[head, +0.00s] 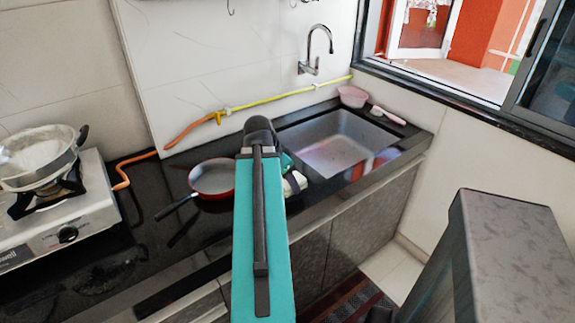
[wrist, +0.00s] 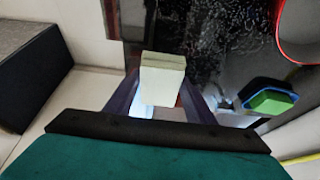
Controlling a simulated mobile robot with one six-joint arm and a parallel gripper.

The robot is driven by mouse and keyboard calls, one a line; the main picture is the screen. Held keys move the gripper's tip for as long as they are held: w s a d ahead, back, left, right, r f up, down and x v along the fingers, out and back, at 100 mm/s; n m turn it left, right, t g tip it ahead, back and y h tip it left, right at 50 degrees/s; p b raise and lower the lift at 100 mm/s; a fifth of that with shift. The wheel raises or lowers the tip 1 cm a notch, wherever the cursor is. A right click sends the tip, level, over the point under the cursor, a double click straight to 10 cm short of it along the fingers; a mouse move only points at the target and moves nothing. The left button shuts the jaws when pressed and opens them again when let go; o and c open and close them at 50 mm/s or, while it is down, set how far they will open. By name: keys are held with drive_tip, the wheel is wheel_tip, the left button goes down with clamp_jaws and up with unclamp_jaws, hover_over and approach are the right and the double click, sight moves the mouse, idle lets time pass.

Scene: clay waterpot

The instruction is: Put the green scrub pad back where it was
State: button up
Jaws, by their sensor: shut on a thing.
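My gripper (wrist: 163,98) is shut on a pale green-white block (wrist: 163,82), with a slightly darker layer along its far edge. The block sits between the two dark fingers. In the head view the pale block (head: 294,183) shows just right of my arm, over the counter's front edge by the sink. I cannot tell for sure whether it is the green scrub pad. A bright green piece (wrist: 271,102) lies in a dark blue dish (wrist: 256,86) at the right of the wrist view, apart from my gripper.
The steel sink (head: 335,148) is right of my gripper in the head view. A red pan (head: 213,178) stands to the left, near the stove (head: 65,215). A pink bowl (head: 353,96) and a brush (head: 388,115) lie behind the sink. The dark counter (head: 150,190) has bare room.

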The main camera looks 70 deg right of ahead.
drive_tip(key=p, duration=0.6)
drive_tip(key=shift+w+d+r, duration=0.1)
drive_tip(key=shift+w+d, duration=0.05)
drive_tip(key=shift+d, duration=0.05)
drive_tip(key=shift+w+d+f+p, duration=0.2)
drive_tip(key=shift+w+d+p, duration=0.4)
drive_tip(key=shift+d, duration=1.05)
drive_tip(key=shift+w+d+f+p, duration=0.35)
drive_tip(key=shift+w+d, duration=0.35)
drive_tip(key=shift+d, duration=1)
drive_tip(key=shift+w+d+f+p, duration=0.1)
drive_tip(key=shift+w+d+p, duration=0.5)
drive_tip(key=shift+d, duration=1.05)
drive_tip(key=shift+w, duration=0.1)
drive_tip(key=shift+f, duration=0.2)
drive_tip(key=shift+f+p, duration=0.75)
drive_tip(key=shift+f, duration=0.9)
drive_tip(key=shift+f, duration=0.15)
drive_tip(key=o, duration=1)
drive_tip(key=shift+r, duration=0.3)
